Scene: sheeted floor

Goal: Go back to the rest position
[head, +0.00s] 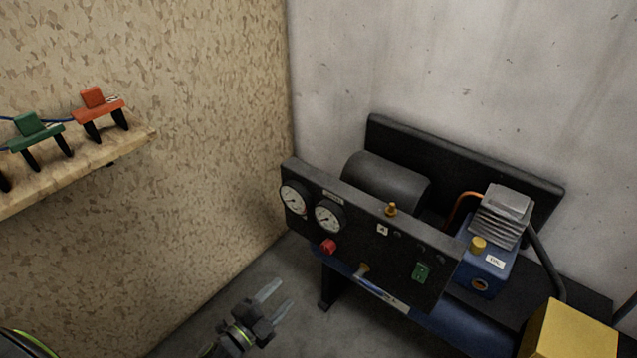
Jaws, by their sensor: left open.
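My left gripper (275,301) is at the bottom of the head view, low over the grey floor. Its two pale, translucent fingers are apart, with nothing seen between them. It is to the left of the compressor's front panel (405,262) and does not appear to touch it. Part of an arm with a green stripe shows at the bottom left corner. My right gripper is not seen.
A compressor with a dark tank (385,186), two gauges (328,217), a red knob (328,246) and a blue pump block (487,262) stands by the grey wall. A yellow box (570,333) is at lower right. A wooden shelf (75,168) holds green and red clamps.

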